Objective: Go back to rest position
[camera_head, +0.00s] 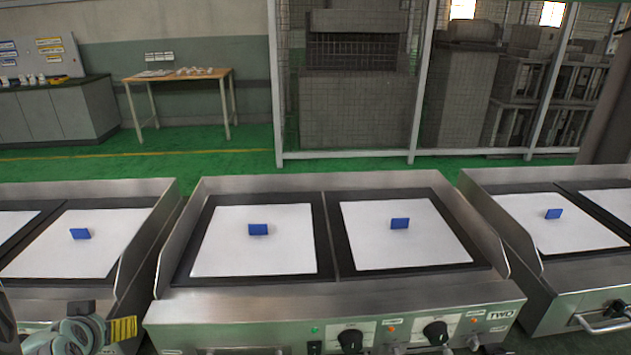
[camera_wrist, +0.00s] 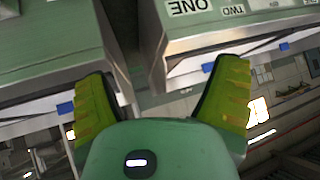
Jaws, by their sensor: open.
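My gripper (camera_wrist: 163,70) is open, its two yellow-green fingers spread wide with nothing between them in the wrist view. In the head view part of my gripper (camera_head: 122,328) shows at the lower left, in front of the gap between the left and middle heating units. It appears clear of both. The middle heating unit (camera_head: 330,310) has two dark plates, each under a white sheet. A blue block stands on the left sheet (camera_head: 258,230) and another on the right sheet (camera_head: 400,223). The unit's front panel has two black knobs and a "TWO" label.
A left unit (camera_head: 150,190) and a right unit (camera_head: 575,290) flank the middle one, each with a blue block on a sheet. The right unit has a protruding front handle (camera_head: 600,322). Behind lie open green floor (camera_head: 200,155), a wooden table (camera_head: 178,74) and a mesh fence.

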